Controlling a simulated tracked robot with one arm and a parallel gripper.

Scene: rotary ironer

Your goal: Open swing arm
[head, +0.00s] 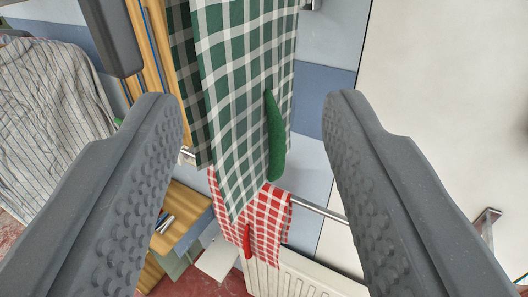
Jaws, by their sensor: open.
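My gripper (252,104) is open and empty, with one dark grey finger on each side of the picture. Between the fingers, and seemingly beyond them, hangs a green and white checked cloth (240,70). A long, slightly curved green piece (275,138) stands upright against its right part; I cannot tell whether it is a handle. Below hangs a red and white checked cloth (270,222) with a smaller red piece (247,241) on it. A thin metal bar (322,211) emerges right of the red cloth. No swing arm is clearly identifiable; the cloths may hide one.
A striped shirt (45,95) hangs at the left. A wooden surface (190,212) with small items is at lower left. A white radiator (310,278) stands below the cloths. A plain white surface (440,80) fills the right, with a metal bracket (487,222) at its lower edge.

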